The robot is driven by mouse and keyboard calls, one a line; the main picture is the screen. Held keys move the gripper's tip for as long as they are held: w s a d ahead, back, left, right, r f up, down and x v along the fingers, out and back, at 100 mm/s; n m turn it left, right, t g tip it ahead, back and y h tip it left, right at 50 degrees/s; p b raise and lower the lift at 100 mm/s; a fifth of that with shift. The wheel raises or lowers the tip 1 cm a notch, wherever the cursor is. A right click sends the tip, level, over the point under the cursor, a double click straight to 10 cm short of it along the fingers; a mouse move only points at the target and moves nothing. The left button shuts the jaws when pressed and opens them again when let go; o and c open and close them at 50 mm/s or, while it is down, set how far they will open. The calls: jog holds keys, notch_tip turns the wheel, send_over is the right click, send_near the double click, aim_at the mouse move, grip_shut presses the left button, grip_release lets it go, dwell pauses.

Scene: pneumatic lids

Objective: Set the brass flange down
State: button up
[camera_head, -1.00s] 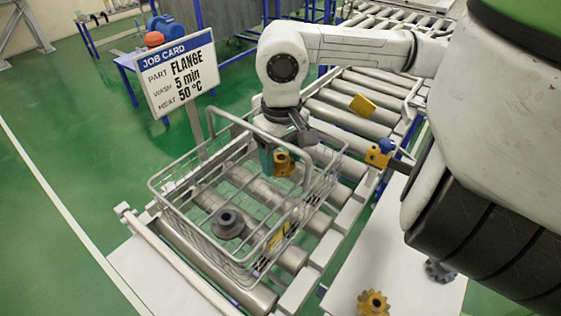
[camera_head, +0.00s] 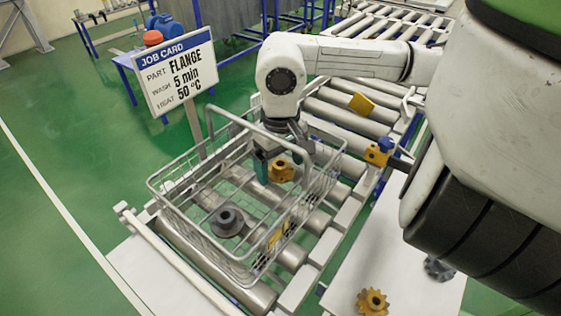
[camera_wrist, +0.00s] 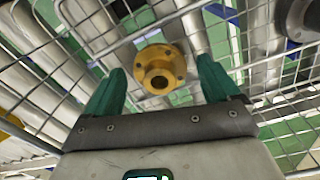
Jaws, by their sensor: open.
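The brass flange (camera_head: 281,171) is inside the wire basket (camera_head: 236,262), toward its back right. It also shows in the wrist view (camera_wrist: 160,69), lying between and just beyond my fingertips. My gripper (camera_head: 276,165) is inside the basket, pointing down at the flange. In the wrist view its two green fingers (camera_wrist: 157,88) are spread wide, with a gap on each side of the flange. The flange appears to rest on the basket floor. A dark grey flange (camera_head: 228,222) sits in the front left of the basket.
The basket stands on a roller conveyor (camera_head: 330,222); its tall handle (camera_head: 216,112) rises close to my arm. A job card sign (camera_head: 178,72) stands behind left. A brass gear (camera_head: 372,302) and a dark gear (camera_head: 438,269) lie on the white surface at front right.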

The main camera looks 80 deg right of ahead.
aim_at(280, 164)
jog(key=shift+r+p, duration=0.25)
jog(key=shift+p, duration=0.1)
notch_tip(280, 164, up, 12)
jog(key=b, duration=0.1)
jog(key=shift+f, duration=0.15)
dwell(0.5)
